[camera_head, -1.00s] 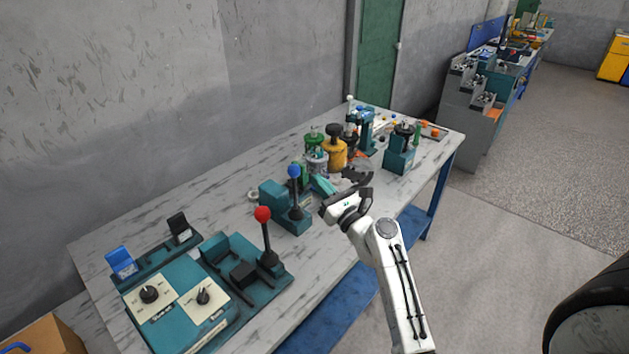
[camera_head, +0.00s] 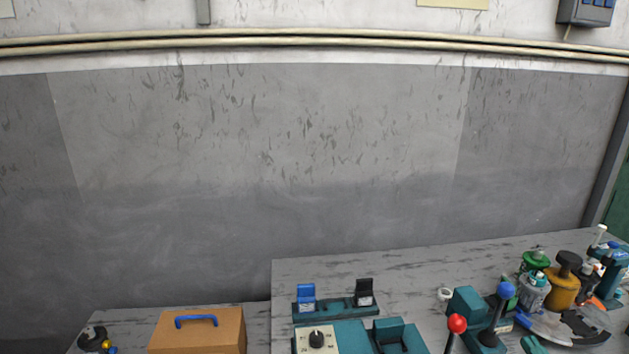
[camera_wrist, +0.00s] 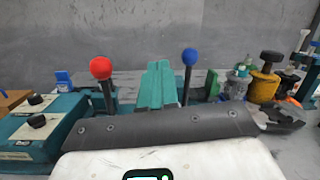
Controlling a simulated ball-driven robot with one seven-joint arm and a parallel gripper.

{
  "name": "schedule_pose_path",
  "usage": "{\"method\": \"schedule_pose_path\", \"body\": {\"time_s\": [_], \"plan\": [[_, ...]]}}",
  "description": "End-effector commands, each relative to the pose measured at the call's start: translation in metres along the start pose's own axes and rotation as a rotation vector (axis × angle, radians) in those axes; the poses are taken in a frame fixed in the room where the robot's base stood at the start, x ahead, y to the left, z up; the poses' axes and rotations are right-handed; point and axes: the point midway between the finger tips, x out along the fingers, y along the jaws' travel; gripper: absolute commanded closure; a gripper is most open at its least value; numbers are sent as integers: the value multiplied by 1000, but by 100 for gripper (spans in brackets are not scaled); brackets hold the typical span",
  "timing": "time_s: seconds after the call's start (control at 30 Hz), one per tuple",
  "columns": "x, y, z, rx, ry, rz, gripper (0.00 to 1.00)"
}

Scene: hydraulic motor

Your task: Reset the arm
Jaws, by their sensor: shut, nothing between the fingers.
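My gripper (camera_wrist: 156,84) shows in the wrist view as two teal fingers pressed together, with nothing between them. Its dark grey body spans the lower part of that view. The fingers point toward the wall, over the workbench, between a lever with a red ball (camera_wrist: 101,68) and a lever with a blue ball (camera_wrist: 189,57). I cannot tell how far the fingers are from the levers. In the head view most of my arm is out of the frame.
The workbench (camera_head: 420,268) carries a teal control box with knobs (camera_head: 317,338), the red-ball lever (camera_head: 456,324), the blue-ball lever (camera_head: 506,290) and a yellow-brown canister (camera_head: 563,282). A brown box with a blue handle (camera_head: 198,332) stands at the left. A grey wall (camera_head: 270,170) rises behind.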

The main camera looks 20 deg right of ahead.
Motion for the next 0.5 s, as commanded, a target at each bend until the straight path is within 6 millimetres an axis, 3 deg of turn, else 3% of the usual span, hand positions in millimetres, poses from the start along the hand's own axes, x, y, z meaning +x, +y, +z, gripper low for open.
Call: {"method": "schedule_pose_path", "body": {"time_s": [0.03, 0.17, 0.3, 0.4, 0.5], "plan": [[0, 31, -7, -115, 38, 94, 100], [-15, 114, -33, -529, 119, 409, 100], [-60, 192, -64, -1017, 121, 819, 100], [-103, 226, -83, -1341, 60, 1126, 100], [-150, 243, -96, -1633, -48, 1440, 100]]}}
